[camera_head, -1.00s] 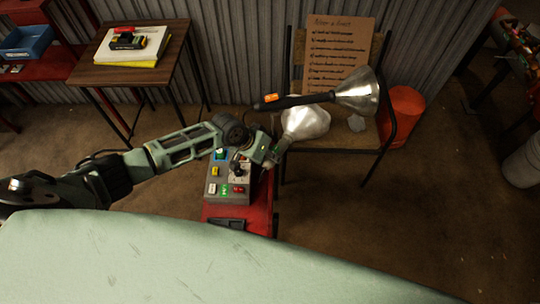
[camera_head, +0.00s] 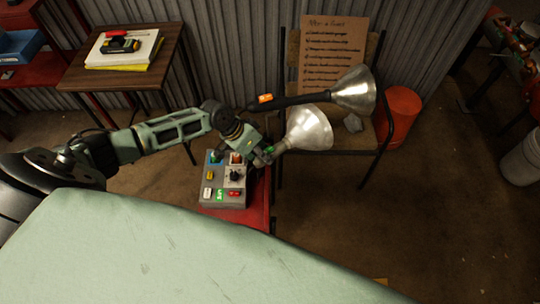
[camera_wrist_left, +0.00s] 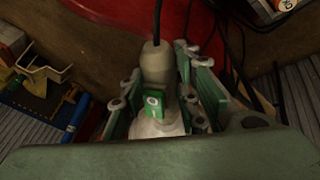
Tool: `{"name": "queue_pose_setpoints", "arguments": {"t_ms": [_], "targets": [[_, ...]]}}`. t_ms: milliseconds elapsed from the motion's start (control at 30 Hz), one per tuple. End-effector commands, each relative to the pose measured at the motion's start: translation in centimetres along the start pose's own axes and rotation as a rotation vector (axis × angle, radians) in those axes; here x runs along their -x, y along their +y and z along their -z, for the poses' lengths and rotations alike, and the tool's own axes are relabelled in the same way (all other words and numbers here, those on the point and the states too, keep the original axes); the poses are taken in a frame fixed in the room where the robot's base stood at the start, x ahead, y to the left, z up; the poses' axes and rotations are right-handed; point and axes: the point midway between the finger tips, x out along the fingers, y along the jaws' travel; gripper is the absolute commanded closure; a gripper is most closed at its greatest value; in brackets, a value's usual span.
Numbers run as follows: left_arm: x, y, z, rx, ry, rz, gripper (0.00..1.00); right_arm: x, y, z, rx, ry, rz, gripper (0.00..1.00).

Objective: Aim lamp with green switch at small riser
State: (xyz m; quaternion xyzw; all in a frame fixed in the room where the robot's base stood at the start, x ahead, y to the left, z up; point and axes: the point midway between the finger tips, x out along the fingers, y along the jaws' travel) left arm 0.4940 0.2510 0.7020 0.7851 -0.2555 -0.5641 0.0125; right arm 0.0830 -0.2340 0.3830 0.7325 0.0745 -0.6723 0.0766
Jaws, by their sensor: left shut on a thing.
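My left gripper (camera_head: 262,154) is shut on the lamp with the green switch (camera_head: 308,128), near its neck. The lamp's silver shade faces right in the head view. In the left wrist view the lamp's pale handle (camera_wrist_left: 156,65) and its green switch (camera_wrist_left: 153,103) lie between the fingers (camera_wrist_left: 160,90). A second lamp with an orange switch (camera_head: 353,90) and a black handle is just above and beyond it, over the chair. I cannot identify the small riser for certain. My right gripper is out of view.
A grey control box (camera_head: 226,192) with coloured buttons stands on a red surface (camera_head: 257,205) below the gripper. A chair (camera_head: 345,138) holds a cardboard notice (camera_head: 333,55) and a grey lump. A wooden side table (camera_head: 75,75) is at left.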

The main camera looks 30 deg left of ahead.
Motion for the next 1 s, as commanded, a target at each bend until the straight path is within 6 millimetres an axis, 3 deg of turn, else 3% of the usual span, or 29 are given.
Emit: {"name": "queue_pose_setpoints", "arguments": {"t_ms": [400, 433, 600, 1000], "targets": [[0.04, -0.14, -0.03, -0.021, -0.008, -0.009, 1.0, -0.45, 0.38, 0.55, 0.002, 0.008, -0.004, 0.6], [0.04, -0.14, -0.03, -0.021, -0.008, -0.009, 0.69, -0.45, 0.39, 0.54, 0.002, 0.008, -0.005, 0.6], [0.04, -0.11, 0.0, -0.022, -0.008, -0.009, 0.54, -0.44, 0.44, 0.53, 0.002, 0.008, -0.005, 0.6], [0.68, -0.13, 0.07, -0.023, -0.006, -0.009, 0.53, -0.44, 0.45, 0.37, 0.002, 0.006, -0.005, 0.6]]}}
